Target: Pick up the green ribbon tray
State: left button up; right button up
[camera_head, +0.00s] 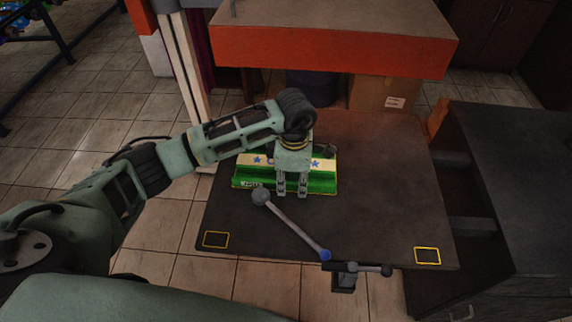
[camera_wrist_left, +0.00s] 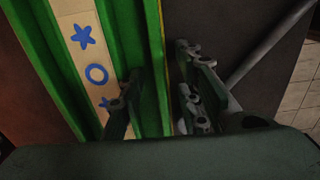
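The green ribbon tray (camera_head: 247,176) lies on the dark table, with a cream strip bearing blue stars and a ring along it. It also fills the left part of the left wrist view (camera_wrist_left: 147,60). My left gripper (camera_head: 292,189) is above the tray's near side, pointing down and covering part of its middle. In the left wrist view its fingers (camera_wrist_left: 157,95) are apart, one over the green tray and one beyond its yellow-lined edge. I cannot tell whether either finger touches the tray. My right gripper is not in view.
The dark table (camera_head: 330,215) has a grey lever arm (camera_head: 293,224) with ball ends in front of the tray. An orange-edged raised surface (camera_head: 335,55) stands behind. A cardboard box (camera_head: 381,93) is beyond the table. A black cabinet (camera_head: 510,180) stands at right.

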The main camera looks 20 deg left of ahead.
pick_arm(q)
grip_shut()
jog(key=shift+r, duration=0.1)
dwell(0.4)
